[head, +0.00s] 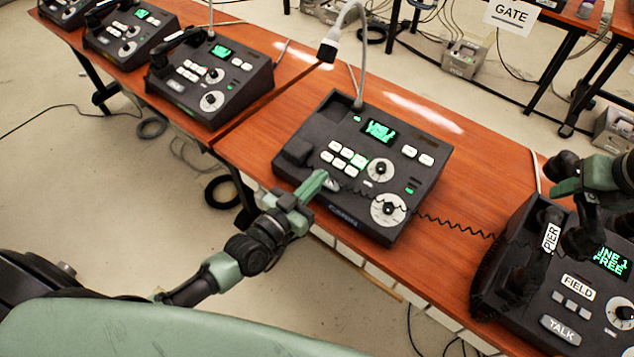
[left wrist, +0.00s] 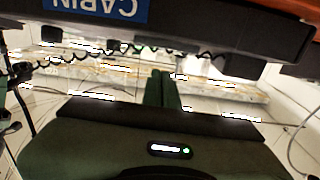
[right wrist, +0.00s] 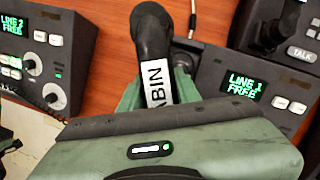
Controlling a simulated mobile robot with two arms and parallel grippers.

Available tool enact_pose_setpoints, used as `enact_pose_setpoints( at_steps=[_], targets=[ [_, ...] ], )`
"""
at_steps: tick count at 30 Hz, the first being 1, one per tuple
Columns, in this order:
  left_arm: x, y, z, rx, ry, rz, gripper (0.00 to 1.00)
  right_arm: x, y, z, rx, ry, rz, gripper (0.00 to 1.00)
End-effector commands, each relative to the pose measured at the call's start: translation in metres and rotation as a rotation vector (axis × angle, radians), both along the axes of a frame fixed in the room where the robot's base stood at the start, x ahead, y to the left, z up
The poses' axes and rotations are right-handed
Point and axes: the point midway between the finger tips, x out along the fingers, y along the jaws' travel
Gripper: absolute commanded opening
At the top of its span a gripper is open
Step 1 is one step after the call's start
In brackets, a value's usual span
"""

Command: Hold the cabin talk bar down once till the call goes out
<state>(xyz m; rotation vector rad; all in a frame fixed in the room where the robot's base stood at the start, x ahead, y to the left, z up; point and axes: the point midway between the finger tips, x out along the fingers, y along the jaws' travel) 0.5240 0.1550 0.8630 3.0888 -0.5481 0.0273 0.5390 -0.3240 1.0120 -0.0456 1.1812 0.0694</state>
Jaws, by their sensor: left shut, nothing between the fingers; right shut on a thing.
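I cannot tell if the bar is pressed. My right gripper (head: 578,180) is shut on the black cabin handset (right wrist: 153,45), whose white label partly shows, raised near the right-hand console.
The right-hand console (head: 515,310) has a PIER handset (head: 540,250) on it, a FIELD label, its own TALK bar and a screen reading LINE 1 FREE. A coiled cord (head: 450,222) spans the gap between consoles. Another console (head: 210,85) stands on the left table.

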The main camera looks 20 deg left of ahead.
Motion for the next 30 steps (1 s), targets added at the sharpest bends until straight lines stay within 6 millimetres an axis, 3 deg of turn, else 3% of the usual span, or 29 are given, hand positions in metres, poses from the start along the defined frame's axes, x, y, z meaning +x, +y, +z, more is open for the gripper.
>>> enact_pose_setpoints(
  at_steps=[1, 6, 13, 18, 30],
  targets=[
    [-0.014, 0.005, -0.005, 0.001, 0.007, 0.001, 0.0, 0.0, 0.0, -0.003, 0.0, 0.0, 0.0, 0.0],
    [-0.05, 0.019, -0.003, 0.0, 0.001, 0.001, 0.0, 0.0, 0.0, -0.009, 0.0, -0.001, 0.0, 0.0],
    [-0.083, 0.031, -0.001, -0.002, -0.005, 0.003, 0.0, 0.0, 0.0, -0.013, 0.0, -0.002, 0.0, 0.0],
    [-0.092, 0.035, 0.001, -0.002, -0.008, 0.003, 0.0, 0.0, 0.0, -0.014, 0.0, -0.002, 0.0, 0.0],
    [-0.092, 0.036, -0.001, 0.0, -0.004, 0.005, 0.0, -0.001, 0.0, -0.015, 0.0, -0.001, 0.01, 0.0]
  ],
)
